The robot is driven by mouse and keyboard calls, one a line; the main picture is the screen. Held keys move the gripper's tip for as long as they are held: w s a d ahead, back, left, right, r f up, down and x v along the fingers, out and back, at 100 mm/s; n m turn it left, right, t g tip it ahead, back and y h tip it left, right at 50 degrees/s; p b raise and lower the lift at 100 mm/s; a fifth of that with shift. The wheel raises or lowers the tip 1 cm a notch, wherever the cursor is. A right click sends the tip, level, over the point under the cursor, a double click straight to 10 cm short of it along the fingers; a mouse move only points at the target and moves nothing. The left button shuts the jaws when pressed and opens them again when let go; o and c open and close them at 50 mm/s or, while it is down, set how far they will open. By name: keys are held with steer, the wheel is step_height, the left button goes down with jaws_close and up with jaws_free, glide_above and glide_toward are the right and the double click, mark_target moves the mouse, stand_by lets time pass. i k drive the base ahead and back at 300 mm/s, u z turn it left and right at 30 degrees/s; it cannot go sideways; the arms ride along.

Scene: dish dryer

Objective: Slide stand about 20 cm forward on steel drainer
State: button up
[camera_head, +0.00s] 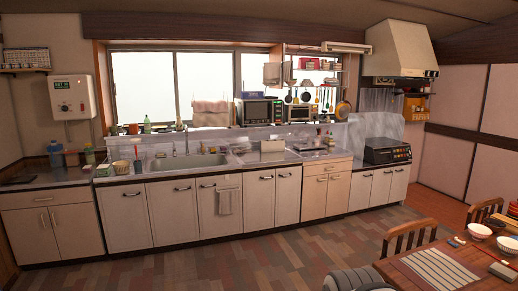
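The steel drainer (263,157) seems to be the metal worktop just right of the sink (188,161), in the long counter under the window. A small pale, boxy item (272,146) sits towards its back, near the splashback. It is too small and far to tell whether this is the stand. Small items (240,146) lie between it and the sink, too blurred to name. My gripper is not in view, so its state and any hold on a thing do not show.
A wide stretch of patchwork floor (190,268) is open before the cabinets (220,205). A wooden table (440,270) with bowls and a striped mat, plus chairs (408,236), fills the lower right. A black stove (387,151) stands at the counter's right end.

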mark_target(270, 145)
steer(key=z, duration=0.2)
steer(key=i, duration=1.75)
steer(key=z, duration=0.3)
steer(key=i, duration=3.55)
steer(key=u, duration=0.35)
steer(key=i, duration=1.35)
steer(key=u, duration=0.25)
